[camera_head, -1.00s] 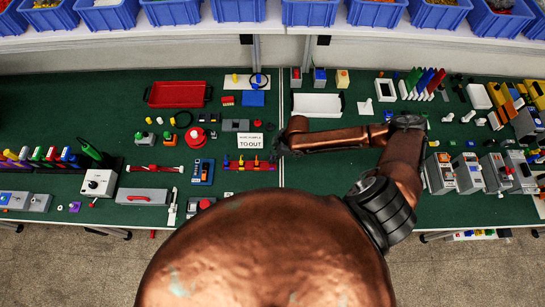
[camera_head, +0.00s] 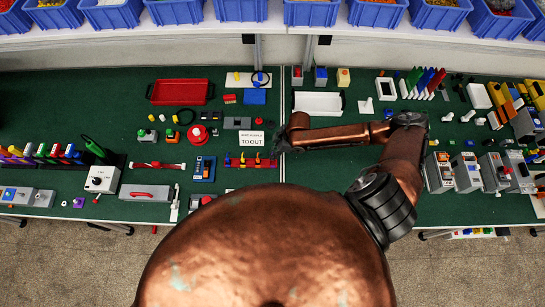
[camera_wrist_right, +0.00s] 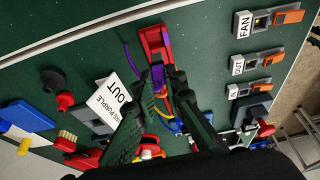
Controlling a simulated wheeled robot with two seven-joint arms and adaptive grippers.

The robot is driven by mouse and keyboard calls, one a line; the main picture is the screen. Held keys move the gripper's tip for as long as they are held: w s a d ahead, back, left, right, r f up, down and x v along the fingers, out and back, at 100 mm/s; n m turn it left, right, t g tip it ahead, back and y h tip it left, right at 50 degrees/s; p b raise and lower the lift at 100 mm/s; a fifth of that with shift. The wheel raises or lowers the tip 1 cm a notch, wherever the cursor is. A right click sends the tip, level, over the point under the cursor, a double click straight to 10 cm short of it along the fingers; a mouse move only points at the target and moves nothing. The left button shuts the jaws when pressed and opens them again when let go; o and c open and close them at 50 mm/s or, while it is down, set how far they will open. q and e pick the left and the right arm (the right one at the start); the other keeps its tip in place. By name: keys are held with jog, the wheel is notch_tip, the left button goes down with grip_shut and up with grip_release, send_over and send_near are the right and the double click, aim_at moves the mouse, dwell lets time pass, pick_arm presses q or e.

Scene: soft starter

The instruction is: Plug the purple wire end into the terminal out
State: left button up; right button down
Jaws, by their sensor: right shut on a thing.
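My right gripper (camera_wrist_right: 166,78) has its green fingers closed around a purple wire end, with the purple wire (camera_wrist_right: 166,48) showing at the fingertips beside a red block (camera_wrist_right: 152,42). The held tip itself is hidden between the fingers. In the head view the right gripper (camera_head: 284,141) is small and dark, just right of a white sign (camera_head: 252,138). My left gripper is not in view.
The sign also shows in the wrist view (camera_wrist_right: 110,103). In the head view a wire rack (camera_head: 250,161), red tray (camera_head: 180,92) and several devices crowd the green table. Blue bins line the shelf behind.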

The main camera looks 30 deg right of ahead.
jog(key=shift+r, duration=0.3)
jog(key=shift+a, duration=0.15)
jog(key=s+a+p, duration=0.1)
jog(key=s+a, duration=0.3)
jog(key=a, duration=0.4)
jog(key=s+a+p, duration=0.1)
jog(key=s+a, duration=0.4)
jog(key=a, duration=0.4)
jog(key=shift+a+p, duration=0.2)
jog(key=shift+p, duration=0.1)
dwell(0.5)
jog(key=shift+s, duration=0.1)
jog(key=shift+f, duration=0.1)
jog(key=shift+f+b, duration=0.6)
jog(key=shift+f, duration=0.95)
